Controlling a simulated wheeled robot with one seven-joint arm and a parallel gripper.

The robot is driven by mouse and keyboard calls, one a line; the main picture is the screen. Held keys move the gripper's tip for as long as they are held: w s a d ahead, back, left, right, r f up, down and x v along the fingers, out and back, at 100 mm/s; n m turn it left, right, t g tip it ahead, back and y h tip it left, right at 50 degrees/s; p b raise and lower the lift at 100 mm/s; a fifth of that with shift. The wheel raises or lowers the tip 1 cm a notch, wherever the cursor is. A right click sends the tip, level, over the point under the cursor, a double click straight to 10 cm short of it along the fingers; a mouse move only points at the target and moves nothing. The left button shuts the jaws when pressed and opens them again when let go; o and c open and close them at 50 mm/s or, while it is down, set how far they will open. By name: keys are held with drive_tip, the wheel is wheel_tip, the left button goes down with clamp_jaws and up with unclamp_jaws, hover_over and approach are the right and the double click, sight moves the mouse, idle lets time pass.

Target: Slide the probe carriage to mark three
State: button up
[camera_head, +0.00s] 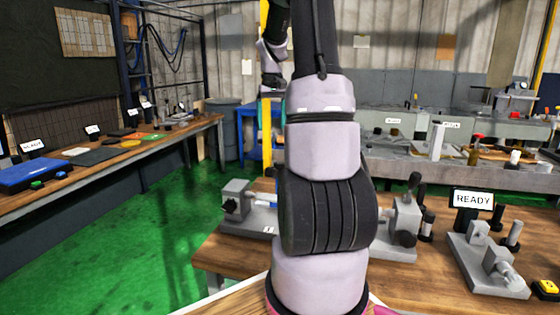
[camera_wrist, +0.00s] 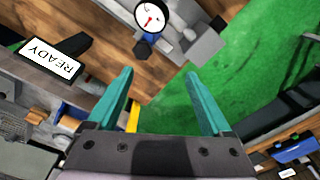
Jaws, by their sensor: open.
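My gripper (camera_wrist: 160,75) is open in the wrist view, its two teal fingers apart with nothing between them. A round white dial with a red needle (camera_wrist: 151,17) stands beyond the fingertips, apart from them, beside a grey metal fixture (camera_wrist: 203,42). In the head view, a long grey fixture lies on the near bench; its left end block (camera_head: 236,200) and a numeral 1 label (camera_head: 268,229) show. My arm hides the middle of this bench. I cannot make out the probe carriage or mark three.
A READY sign (camera_head: 473,199) stands on the near wooden bench (camera_head: 420,280), behind another grey fixture (camera_head: 485,262). A yellow button box (camera_head: 545,288) sits at the right edge. Green floor (camera_head: 150,225) is open at left, before a long bench with a blue case (camera_head: 38,174).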

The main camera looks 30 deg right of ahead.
hover_over(280, 162)
wheel_tip(280, 162, down, 4)
drive_tip(key=shift+g, duration=0.4)
wheel_tip(280, 162, down, 11)
drive_tip(key=shift+s+f, duration=0.1)
drive_tip(key=shift+s, duration=0.05)
drive_tip(key=shift+c, duration=0.3)
clamp_jaws()
